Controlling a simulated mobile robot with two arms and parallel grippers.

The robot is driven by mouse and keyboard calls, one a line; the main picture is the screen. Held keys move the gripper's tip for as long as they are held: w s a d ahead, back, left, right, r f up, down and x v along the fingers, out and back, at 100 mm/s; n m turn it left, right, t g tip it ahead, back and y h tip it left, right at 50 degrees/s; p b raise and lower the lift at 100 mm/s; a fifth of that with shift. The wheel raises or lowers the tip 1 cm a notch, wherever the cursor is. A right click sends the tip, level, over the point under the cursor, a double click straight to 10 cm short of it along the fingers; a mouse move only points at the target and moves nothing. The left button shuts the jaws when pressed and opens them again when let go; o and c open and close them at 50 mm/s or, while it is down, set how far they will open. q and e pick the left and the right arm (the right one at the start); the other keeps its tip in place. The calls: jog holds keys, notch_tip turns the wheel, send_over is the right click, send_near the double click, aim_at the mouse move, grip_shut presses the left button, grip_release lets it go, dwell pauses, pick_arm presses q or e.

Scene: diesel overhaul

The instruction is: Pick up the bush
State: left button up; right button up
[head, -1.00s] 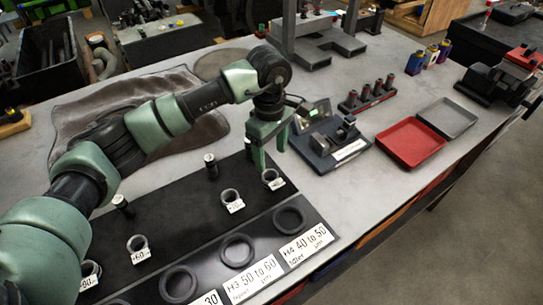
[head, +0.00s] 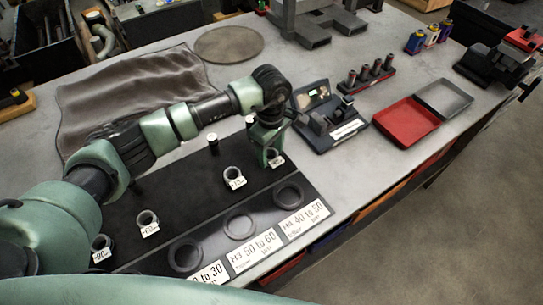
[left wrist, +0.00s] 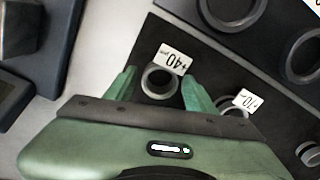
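Several grey ring-shaped bushes with white tags stand on the black mat (head: 190,205). The bush with a tag that seems to read +40 shows in the left wrist view (left wrist: 158,82) and partly behind my gripper in the head view (head: 274,155). My left gripper (left wrist: 162,87) is open, with one finger on each side of this bush and gaps visible. It also shows in the head view (head: 266,152), low over the mat's far right end. Other bushes stand farther left, at the middle (head: 234,174), at the left (head: 147,219) and at the near left (head: 101,243). My right gripper is not in view.
Flat dark rings (head: 239,225) lie in a labelled strip along the near edge. A dark instrument case (head: 325,120), a red tray (head: 405,121) and a rack of small cylinders (head: 367,78) stand to the right. A dark post (head: 213,144) stands near the arm.

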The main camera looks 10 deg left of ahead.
pick_arm(q)
grip_shut()
jog(key=shift+r, duration=0.15)
